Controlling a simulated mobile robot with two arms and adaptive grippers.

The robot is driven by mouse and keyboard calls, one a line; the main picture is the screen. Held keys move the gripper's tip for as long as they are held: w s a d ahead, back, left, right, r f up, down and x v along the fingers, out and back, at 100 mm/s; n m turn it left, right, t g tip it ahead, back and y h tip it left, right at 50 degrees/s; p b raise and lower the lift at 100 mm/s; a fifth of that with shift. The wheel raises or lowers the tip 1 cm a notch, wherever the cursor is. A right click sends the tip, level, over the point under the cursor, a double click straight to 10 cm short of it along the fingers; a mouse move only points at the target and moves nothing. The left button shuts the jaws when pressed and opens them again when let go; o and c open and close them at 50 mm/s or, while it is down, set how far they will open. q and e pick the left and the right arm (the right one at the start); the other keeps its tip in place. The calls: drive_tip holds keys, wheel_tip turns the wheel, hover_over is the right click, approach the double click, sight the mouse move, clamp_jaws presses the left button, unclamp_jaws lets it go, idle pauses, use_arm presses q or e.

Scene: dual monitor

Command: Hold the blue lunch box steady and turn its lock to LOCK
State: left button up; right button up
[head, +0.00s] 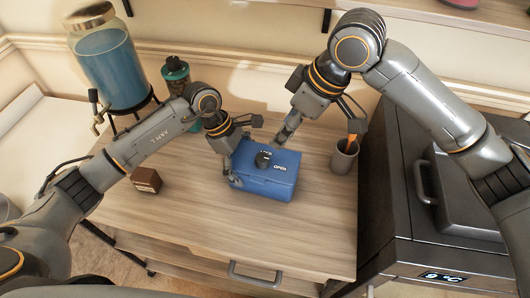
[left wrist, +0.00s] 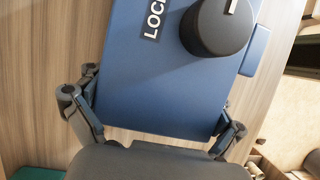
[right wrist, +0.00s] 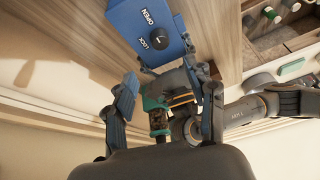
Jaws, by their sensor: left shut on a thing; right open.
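The blue lunch box (head: 262,185) stands on the wooden table, with a round black lock knob (head: 263,159) on top. OPEN is printed to the knob's right in the head view; LOCK shows beside the knob (left wrist: 215,28) in the left wrist view. There the knob's white mark points up, away from LOCK. My left gripper (head: 233,155) is shut on the box (left wrist: 165,90), one finger at each side of its left end. My right gripper (head: 284,134) is open and empty, above and behind the box; it also shows in the right wrist view (right wrist: 165,92), apart from the knob.
A small brown box (head: 146,180) lies on the table at left. A cup (head: 344,157) with an orange-handled item stands right of the lunch box. The table front is clear.

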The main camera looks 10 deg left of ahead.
sight(263, 157)
drive_tip(key=x, duration=1.2)
drive_tip(key=c, duration=1.1)
clamp_jaws()
